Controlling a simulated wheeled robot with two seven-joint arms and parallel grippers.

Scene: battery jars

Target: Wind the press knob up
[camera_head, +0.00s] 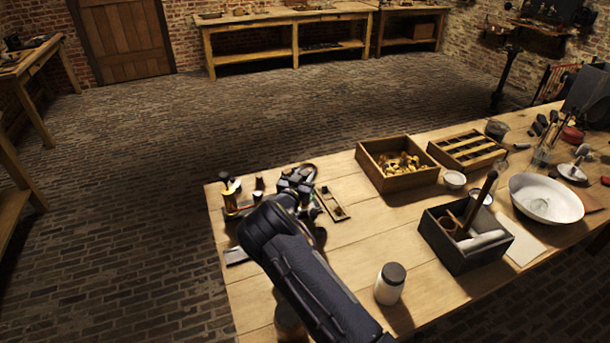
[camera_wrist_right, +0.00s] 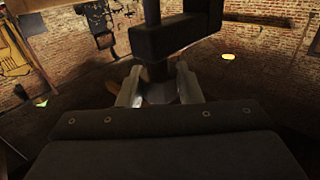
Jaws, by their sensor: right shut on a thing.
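My right arm comes in from the bottom of the head view and reaches to the left end of the wooden bench. My right gripper (camera_wrist_right: 159,88) shows in the wrist view with its two pale fingers on either side of a dark, round piece, the press knob (camera_wrist_right: 156,72), and is shut on it. A dark block and post of the press (camera_wrist_right: 175,36) stand just above the fingers. In the head view the arm's wrist largely hides the knob and the fingertips. My left gripper is in neither view.
The bench (camera_head: 345,255) carries a small brass-and-dark device (camera_head: 231,190), a white jar with a dark lid (camera_head: 390,284), a dark box (camera_head: 462,258), a wooden crate of brass parts (camera_head: 384,182) and a white bowl (camera_head: 546,222).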

